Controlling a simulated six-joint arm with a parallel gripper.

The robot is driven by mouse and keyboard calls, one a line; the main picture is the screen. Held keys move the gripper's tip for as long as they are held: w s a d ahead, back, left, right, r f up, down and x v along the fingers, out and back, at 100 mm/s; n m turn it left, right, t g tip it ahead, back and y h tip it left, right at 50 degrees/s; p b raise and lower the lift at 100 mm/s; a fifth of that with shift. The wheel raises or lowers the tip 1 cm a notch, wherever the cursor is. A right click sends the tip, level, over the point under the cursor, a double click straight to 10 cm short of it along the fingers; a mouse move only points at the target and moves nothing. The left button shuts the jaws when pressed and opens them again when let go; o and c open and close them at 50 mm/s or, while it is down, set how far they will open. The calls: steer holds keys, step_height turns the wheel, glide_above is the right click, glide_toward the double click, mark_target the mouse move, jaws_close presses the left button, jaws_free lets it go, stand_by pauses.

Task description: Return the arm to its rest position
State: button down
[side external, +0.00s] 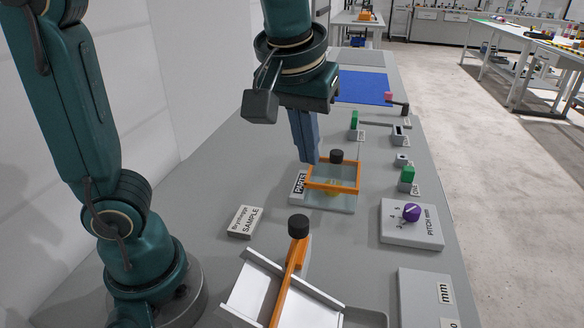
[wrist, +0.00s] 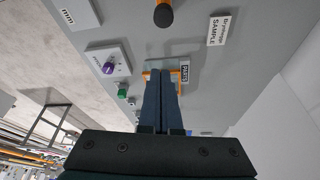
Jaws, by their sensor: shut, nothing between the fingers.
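My gripper (side external: 310,160) points down over the work table, its long blue-grey fingers together and empty.
A black-knobbed orange lever (side external: 291,262) on a white tray (side external: 253,290) is in front. A purple PITCH knob (side external: 411,212), green switches (side external: 407,173) and a blue mat (side external: 364,87) stand right and behind.

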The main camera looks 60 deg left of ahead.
steer(key=s+a+f+m+t+h, duration=0.1)
steer(key=s+f+m+t+h, duration=0.1)
steer(key=s+f+m, duration=0.3)
steer(key=s+m, duration=0.1)
steer(key=s, duration=0.2)
steer(key=shift+a+f, duration=0.15)
steer(key=shift+f, duration=0.05)
stand_by(0.3)
